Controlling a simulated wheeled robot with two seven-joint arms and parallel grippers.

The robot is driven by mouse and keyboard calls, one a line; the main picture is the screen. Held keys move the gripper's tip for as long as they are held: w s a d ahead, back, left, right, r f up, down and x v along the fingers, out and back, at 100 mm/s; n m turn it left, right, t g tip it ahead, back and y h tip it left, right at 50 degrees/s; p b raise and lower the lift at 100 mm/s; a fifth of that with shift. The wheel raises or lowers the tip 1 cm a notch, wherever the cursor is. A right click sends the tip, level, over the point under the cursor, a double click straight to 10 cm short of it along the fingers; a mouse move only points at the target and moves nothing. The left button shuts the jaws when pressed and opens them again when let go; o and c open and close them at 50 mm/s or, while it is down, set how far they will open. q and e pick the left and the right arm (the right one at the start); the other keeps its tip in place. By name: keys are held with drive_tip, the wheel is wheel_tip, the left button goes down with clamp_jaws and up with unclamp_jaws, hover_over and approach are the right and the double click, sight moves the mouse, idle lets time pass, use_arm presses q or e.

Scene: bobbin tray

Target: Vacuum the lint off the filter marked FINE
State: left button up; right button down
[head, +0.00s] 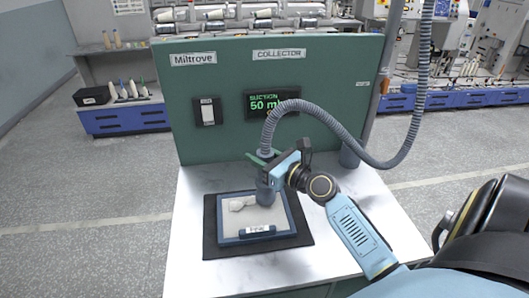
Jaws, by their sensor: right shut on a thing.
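The filter (289,217) is a framed panel with a pale mesh, lying flat on a dark mat on the white bench. A label at its front edge reads FINE (259,229). A pale clump of lint (237,204) lies on the left part of the mesh. My right gripper (267,168) is shut on the grey vacuum nozzle (264,194), which is upright over the filter's upper right part. The lint is to the left of the nozzle. I cannot tell whether the nozzle touches the mesh. My left gripper is out of view.
The grey hose (335,127) arches from the nozzle to the right and up. A green collector panel (220,140) stands behind, with a white switch (208,112) and a display (273,104) reading suction 50. A grey cup-like holder (349,155) is at the panel's right. The bench's left side (187,235) is clear.

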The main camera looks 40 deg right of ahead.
drive_tip(key=w+a+p, duration=0.3)
drive_tip(key=w+a, duration=0.1)
drive_tip(key=a, duration=0.4)
drive_tip(key=shift+w+p, duration=0.3)
drive_tip(key=shift+p, duration=0.1)
drive_tip(key=shift+d, duration=0.1)
idle(0.9)
drive_tip(key=d, duration=0.1)
drive_tip(key=s+d, duration=0.1)
drive_tip(key=d, duration=0.1)
drive_tip(key=d+b, duration=0.1)
drive_tip(key=shift+s+d, duration=0.25)
idle(0.3)
drive_tip(key=shift+r, duration=0.15)
idle(0.7)
wheel_tip(320, 180, up, 6)
drive_tip(key=p, duration=0.6)
idle(0.4)
